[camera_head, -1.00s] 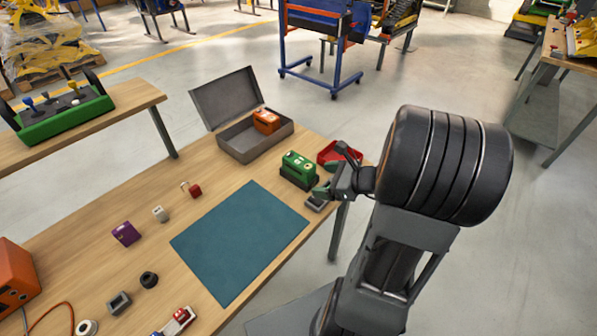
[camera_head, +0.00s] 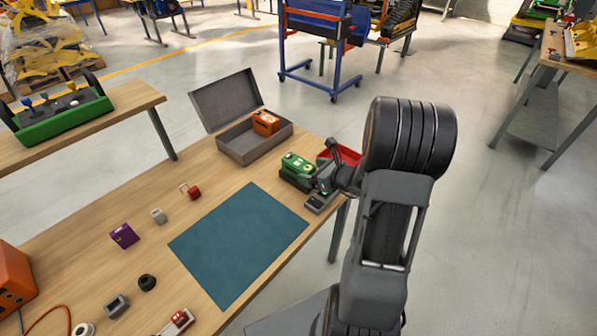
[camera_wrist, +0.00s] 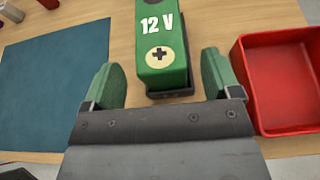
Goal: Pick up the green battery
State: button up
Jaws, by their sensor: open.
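The green battery (camera_head: 297,163) stands in a dark holder near the far right end of the wooden table. In the wrist view the battery (camera_wrist: 162,45) shows "12 V" and a plus sign on its top, with its near end between my fingers. My gripper (camera_wrist: 166,82) is open, with a green pad on each side and a gap to the battery on both sides. In the head view my gripper (camera_head: 322,183) is at the right of the battery and hides part of its near end and holder.
A red tray (camera_wrist: 250,95) lies just right of the battery. A teal mat (camera_head: 238,240) covers the table to the left. A grey open-lidded box (camera_head: 240,150) holding an orange battery (camera_head: 266,122) stands behind. A grey block (camera_head: 318,203) lies beside my gripper.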

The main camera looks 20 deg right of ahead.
aim_at(305, 169)
jog(key=shift+x, duration=1.95)
jog(key=shift+d+r, duration=0.1)
grip_shut()
jog(key=shift+w+r, duration=0.1)
jog(key=shift+r, duration=0.05)
